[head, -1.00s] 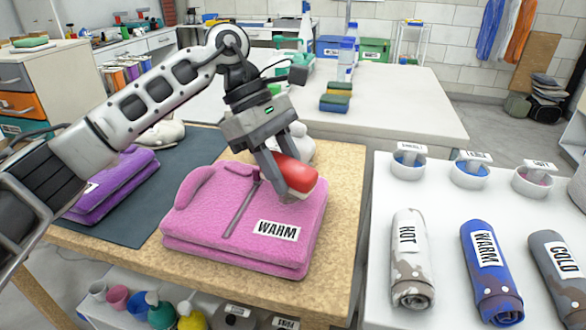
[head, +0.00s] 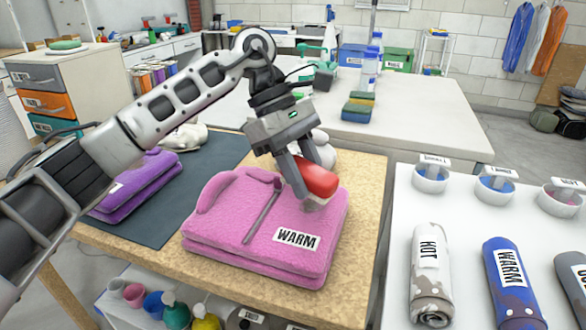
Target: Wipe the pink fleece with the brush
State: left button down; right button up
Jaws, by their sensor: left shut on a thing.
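The pink fleece (head: 232,240) lies folded on the wooden table, with a zipper along its middle and a white "WARM" label at its front right. My left gripper (head: 308,192) is over the fleece's back right part. It is shut on the red brush (head: 320,179), which has a pale underside. The brush is tilted, low at the fleece's top right; I cannot tell whether it touches the cloth. My right gripper is out of view.
A folded purple fleece (head: 140,190) lies on a dark mat (head: 215,170) at left. Behind the brush stands a whitish rounded object, partly hidden. A white table (head: 395,280) at right holds rolled HOT, WARM and COLD fabrics and small labelled bowls.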

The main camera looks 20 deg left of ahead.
aim_at(329, 173)
pick_arm(q)
jog(key=shift+s+d+r, duration=0.1)
jog(key=shift+d+r, duration=0.05)
jog(key=shift+d, duration=1.75)
jog(key=shift+a+r, duration=0.15)
jog(key=shift+a, duration=1.55)
jog(key=shift+a+r, duration=0.1)
jog(key=shift+a, duration=1.6)
jog(key=shift+r, duration=0.1)
jog(key=shift+r+p, duration=2.15)
jog(key=shift+r, duration=0.8)
jog(key=shift+r+p, duration=1.2)
jog(key=shift+r, duration=0.35)
jog(key=shift+f, duration=0.1)
